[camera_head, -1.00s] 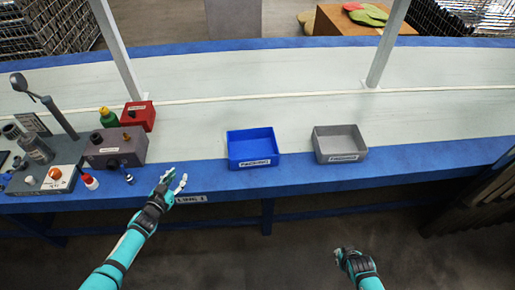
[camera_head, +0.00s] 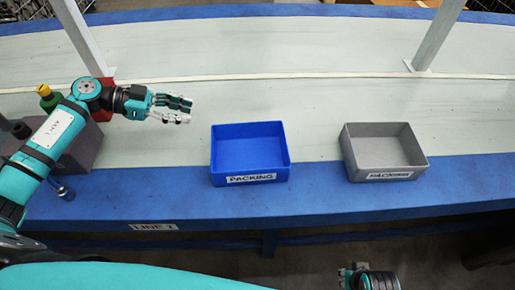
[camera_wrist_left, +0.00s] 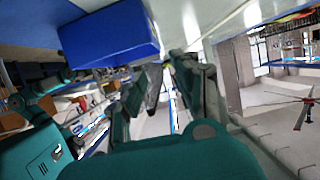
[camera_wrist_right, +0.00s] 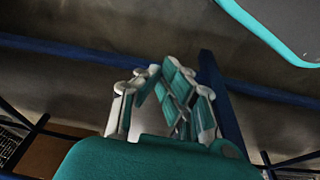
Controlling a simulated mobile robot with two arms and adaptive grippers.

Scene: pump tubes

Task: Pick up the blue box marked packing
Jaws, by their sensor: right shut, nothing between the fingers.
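The open blue box (camera_head: 248,152) stands on the blue front edge of the conveyor table. A white label reading PACKING is on its near wall. My left gripper (camera_head: 188,108) is left of the box and a little farther back, its fingers pointing right, apart from the box. It is open and empty. In the left wrist view the blue box (camera_wrist_left: 112,36) shows at the top, beyond the fingers (camera_wrist_left: 165,95). My right gripper (camera_head: 345,274) is low at the bottom, in front of the table, shut and empty. Its fingers (camera_wrist_right: 165,92) also show in the right wrist view.
A grey box (camera_head: 383,152), also labelled, stands right of the blue box with a gap between. A green bottle (camera_head: 50,98) and a purple-grey unit (camera_head: 85,150) are at the left, partly behind my left arm. A post (camera_head: 436,38) rises behind the grey box.

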